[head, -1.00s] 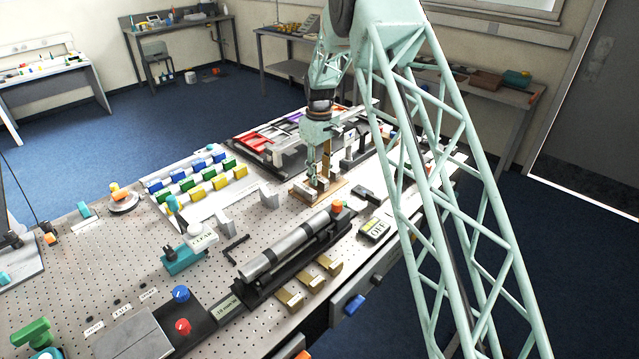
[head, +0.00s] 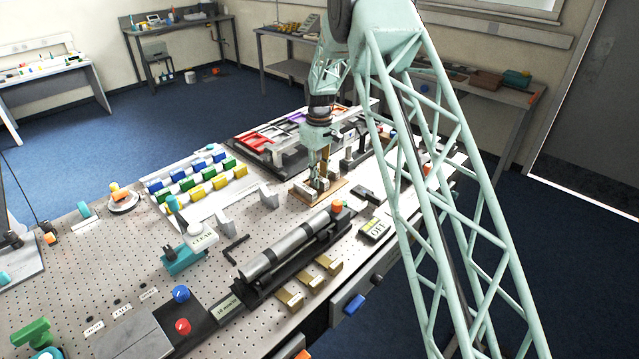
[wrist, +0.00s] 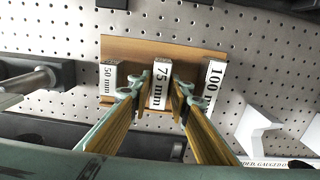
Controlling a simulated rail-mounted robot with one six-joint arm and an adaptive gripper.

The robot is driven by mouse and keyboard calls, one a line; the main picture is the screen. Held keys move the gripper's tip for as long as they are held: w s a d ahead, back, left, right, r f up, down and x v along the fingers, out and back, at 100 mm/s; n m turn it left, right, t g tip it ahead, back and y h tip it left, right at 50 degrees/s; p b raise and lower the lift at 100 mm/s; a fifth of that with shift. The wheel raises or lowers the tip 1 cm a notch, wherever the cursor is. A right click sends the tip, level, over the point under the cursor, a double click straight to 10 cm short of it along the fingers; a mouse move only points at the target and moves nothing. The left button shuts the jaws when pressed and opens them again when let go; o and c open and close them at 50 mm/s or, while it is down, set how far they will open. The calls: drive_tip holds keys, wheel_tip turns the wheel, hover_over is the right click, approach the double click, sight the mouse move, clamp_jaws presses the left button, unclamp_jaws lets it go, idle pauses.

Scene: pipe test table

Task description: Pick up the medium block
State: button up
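The 75 mm block, the medium one, is in the middle. My gripper (wrist: 162,90) is open, with one finger on each side of the 75 mm block. Small gaps seem to show between fingers and block. The fingers lie between it and its two neighbours. In the head view, my gripper (head: 318,178) is down at the wooden base (head: 338,186) and partly hides the blocks.
The neighbouring blocks leave little room beside the fingers. A white angled bracket (wrist: 256,124) stands right of the blocks in the wrist view. Colored bins (head: 255,142) lie behind.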

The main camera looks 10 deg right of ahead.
clamp_jaws()
drive_tip(key=shift+r, duration=0.1)
drive_tip(key=shift+r, duration=4.95)
